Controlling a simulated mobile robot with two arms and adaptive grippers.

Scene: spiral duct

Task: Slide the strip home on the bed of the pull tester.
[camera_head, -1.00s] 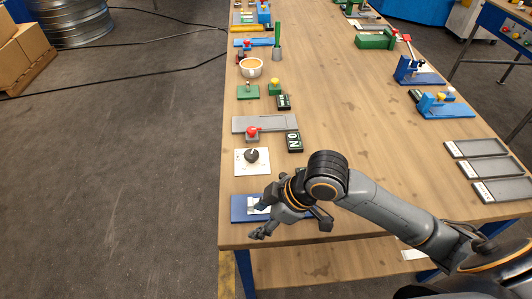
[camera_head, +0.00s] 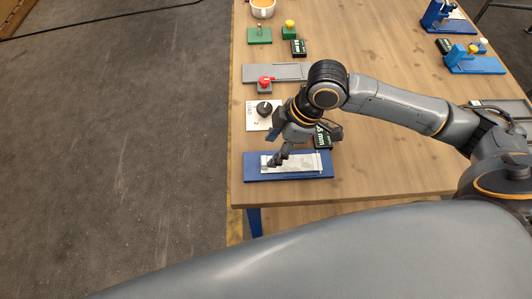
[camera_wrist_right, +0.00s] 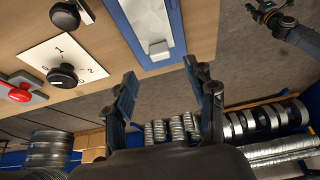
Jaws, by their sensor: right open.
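The pull tester's bed (camera_head: 252,172) is a blue plate near the table's front left edge. A pale, shiny strip (camera_head: 306,163) lies along it. The right wrist view also shows the blue bed (camera_wrist_right: 118,18), the strip (camera_wrist_right: 147,14) and a small whitish block (camera_wrist_right: 159,48) at the strip's near end. My right gripper (camera_head: 277,161) is over the left part of the bed; in its wrist view (camera_wrist_right: 162,76) its fingers are apart and empty, just short of the block. What looks like my left gripper (camera_wrist_right: 272,14) is at the wrist view's top right corner, its fingers unclear.
A dark display (camera_head: 323,137) is close behind the bed's right end. The table right of the bed is clear.

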